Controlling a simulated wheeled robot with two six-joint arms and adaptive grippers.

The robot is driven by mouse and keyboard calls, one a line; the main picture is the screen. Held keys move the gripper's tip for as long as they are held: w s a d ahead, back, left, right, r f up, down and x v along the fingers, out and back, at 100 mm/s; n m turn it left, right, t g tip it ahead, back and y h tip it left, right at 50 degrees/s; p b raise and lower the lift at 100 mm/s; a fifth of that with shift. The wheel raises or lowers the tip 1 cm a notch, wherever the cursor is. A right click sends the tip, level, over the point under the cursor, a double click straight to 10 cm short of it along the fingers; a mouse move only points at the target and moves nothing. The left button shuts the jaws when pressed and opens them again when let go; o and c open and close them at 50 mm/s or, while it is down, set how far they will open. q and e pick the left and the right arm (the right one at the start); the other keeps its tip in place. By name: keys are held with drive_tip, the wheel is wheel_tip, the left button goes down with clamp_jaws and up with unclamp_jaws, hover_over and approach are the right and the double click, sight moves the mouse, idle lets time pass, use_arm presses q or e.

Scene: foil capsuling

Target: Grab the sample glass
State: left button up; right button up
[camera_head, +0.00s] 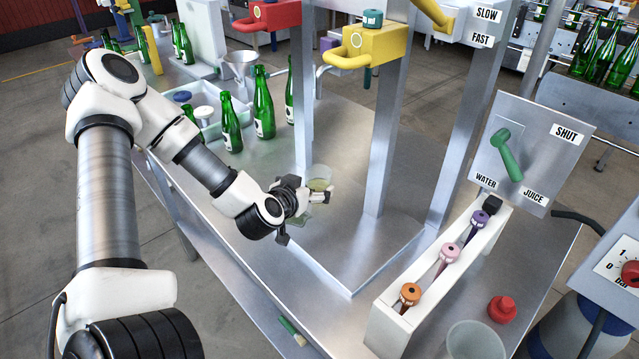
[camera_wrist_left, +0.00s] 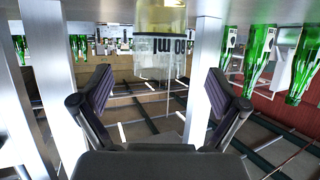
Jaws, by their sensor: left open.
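The sample glass (camera_head: 320,174) is a small clear cup with pale yellowish liquid, on the metal bench beside the frame's front post. My left gripper (camera_head: 314,201) is right at the glass and partly covers its lower part in the head view. In the left wrist view, the glass (camera_wrist_left: 160,50) appears upside down at top centre, with a "60 ml" mark. The open fingers of my left gripper (camera_wrist_left: 160,85) spread to either side below it in that picture. I see no finger touching the glass. My right gripper is not in view.
Green bottles (camera_head: 263,103) stand left of the frame near a metal funnel (camera_head: 240,66). Metal posts (camera_head: 386,130) rise close to the gripper. A white rack (camera_head: 388,318) with coloured-topped tools, a red cap (camera_head: 501,309) and an empty clear cup (camera_head: 476,342) stand at the right front.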

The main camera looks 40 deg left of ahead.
sight(323, 177)
use_arm(q)
drive_tip(key=x, duration=0.6)
drive_tip(key=shift+s+r, duration=0.15)
drive_tip(key=shift+s, duration=0.05)
drive_tip(key=c, duration=0.5)
drive_tip(key=shift+d, duration=0.1)
drive_tip(key=c, duration=1)
